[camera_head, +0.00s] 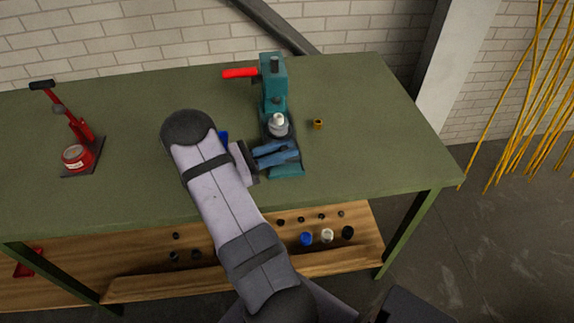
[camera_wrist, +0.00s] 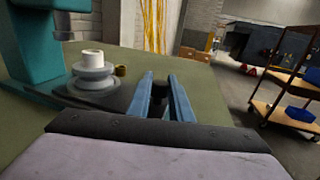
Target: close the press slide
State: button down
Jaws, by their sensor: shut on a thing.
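The teal press (camera_head: 273,85) stands on the green workbench with a red lever (camera_head: 240,73) at its upper left. Its dark slide (camera_head: 267,128) carries a round grey die with a white piece (camera_head: 278,122) on it, in front of the press column. The die and white piece also show in the wrist view (camera_wrist: 93,70). My gripper (camera_head: 290,150) is at the near end of the press base, its blue fingers around a dark knob (camera_wrist: 160,91) at the slide's end. The fingers are shut on this knob. My wrist hides part of the base's left side.
A small brass part (camera_head: 318,124) lies on the workbench (camera_head: 360,140) right of the press. A red hand press (camera_head: 75,140) stands at the far left. Several small parts sit on the wooden shelf (camera_head: 340,262) below. The bench's right side is clear.

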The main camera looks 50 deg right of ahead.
jog(key=shift+w+d, duration=0.6)
jog(key=shift+w, duration=0.05)
jog(key=c, duration=1.6)
grip_release()
jog(key=shift+a, duration=0.15)
jog(key=b+v, duration=0.2)
jog(key=v, duration=0.3)
jog(key=shift+w+a+f, duration=0.1)
jog(key=shift+w+a, duration=0.15)
jog(key=shift+a, duration=0.1)
jog(key=shift+w+a+b, duration=0.3)
jog(key=shift+a+b, duration=0.05)
jog(key=shift+a, duration=0.2)
